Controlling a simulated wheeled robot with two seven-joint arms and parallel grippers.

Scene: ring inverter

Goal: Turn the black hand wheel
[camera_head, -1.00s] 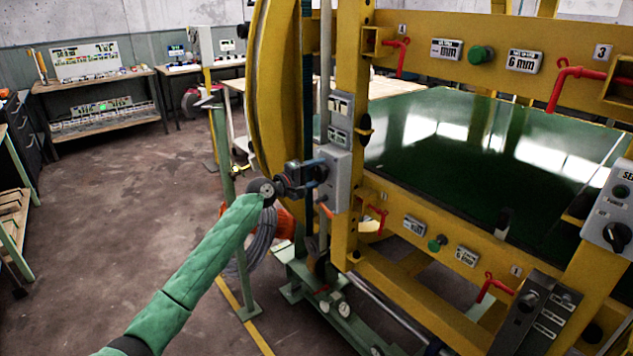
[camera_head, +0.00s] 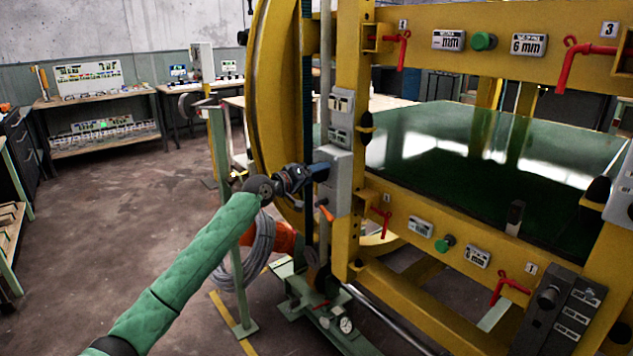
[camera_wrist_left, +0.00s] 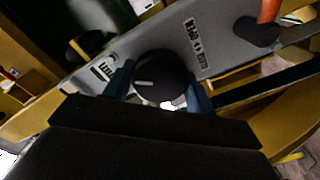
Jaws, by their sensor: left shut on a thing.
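A round black hand wheel (camera_wrist_left: 160,76) with a white line on its face sits on the grey control box, which shows in the head view (camera_head: 337,185) and in the left wrist view (camera_wrist_left: 215,45). My left gripper, at the box's left side in the head view (camera_head: 318,172), is shut on the wheel. In the left wrist view its blue fingers (camera_wrist_left: 160,88) lie on both sides of the wheel. In the head view the gripper hides the wheel. My right gripper is not in view.
An orange-red lever (camera_head: 326,212) sticks out below the box. The yellow ring frame (camera_head: 270,110) rises behind my left gripper. A green post (camera_head: 222,150) and a coiled grey hose (camera_head: 250,265) stand close to my left arm. The floor at left is clear.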

